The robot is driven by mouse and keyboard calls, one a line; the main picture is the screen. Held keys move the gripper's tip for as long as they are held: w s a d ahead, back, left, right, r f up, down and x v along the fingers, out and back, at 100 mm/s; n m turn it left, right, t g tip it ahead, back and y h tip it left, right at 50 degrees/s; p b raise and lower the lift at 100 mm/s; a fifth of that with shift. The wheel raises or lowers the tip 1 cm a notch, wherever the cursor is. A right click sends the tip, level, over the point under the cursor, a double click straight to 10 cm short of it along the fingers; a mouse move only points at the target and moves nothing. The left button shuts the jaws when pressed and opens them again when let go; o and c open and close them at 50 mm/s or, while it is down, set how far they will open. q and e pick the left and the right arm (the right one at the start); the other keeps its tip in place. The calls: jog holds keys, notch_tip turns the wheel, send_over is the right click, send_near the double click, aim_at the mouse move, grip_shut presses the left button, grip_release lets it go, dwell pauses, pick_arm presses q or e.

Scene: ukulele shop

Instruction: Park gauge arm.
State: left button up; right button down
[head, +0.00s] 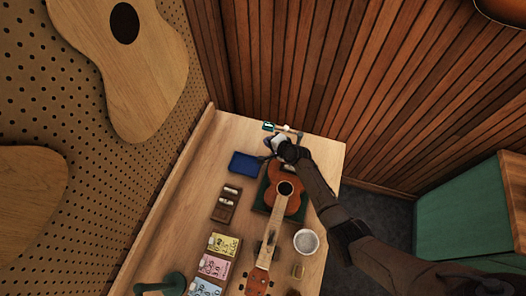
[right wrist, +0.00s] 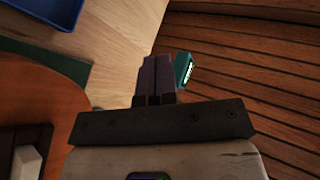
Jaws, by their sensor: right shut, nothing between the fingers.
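The gauge arm (head: 287,128) stands at the far end of the workbench, a thin bar with a small teal display head (head: 268,126) at its left end. The teal head also shows in the right wrist view (right wrist: 183,68), just right of and partly behind my fingers. My right gripper (head: 272,143) is shut and empty, close in front of the gauge arm; I cannot tell whether it touches it. The ukulele (head: 283,190) lies below my gripper on a dark green support. The gauge arm's pivot is hard to make out. My left gripper is not in view.
A blue tray (head: 244,164) lies left of the ukulele body, with a wooden holder (head: 226,204) nearer. Several string packs (head: 223,244) line the left side. A white cup (head: 306,241) stands right of the neck. A slatted wall (head: 330,70) rises behind the bench.

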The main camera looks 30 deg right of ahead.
jog(key=s+a+r+p, duration=0.1)
jog(key=s+a+r, duration=0.4)
jog(key=s+a, duration=0.1)
jog(key=shift+s+a, duration=0.4)
jog(key=shift+s, duration=0.1)
dwell(0.4)
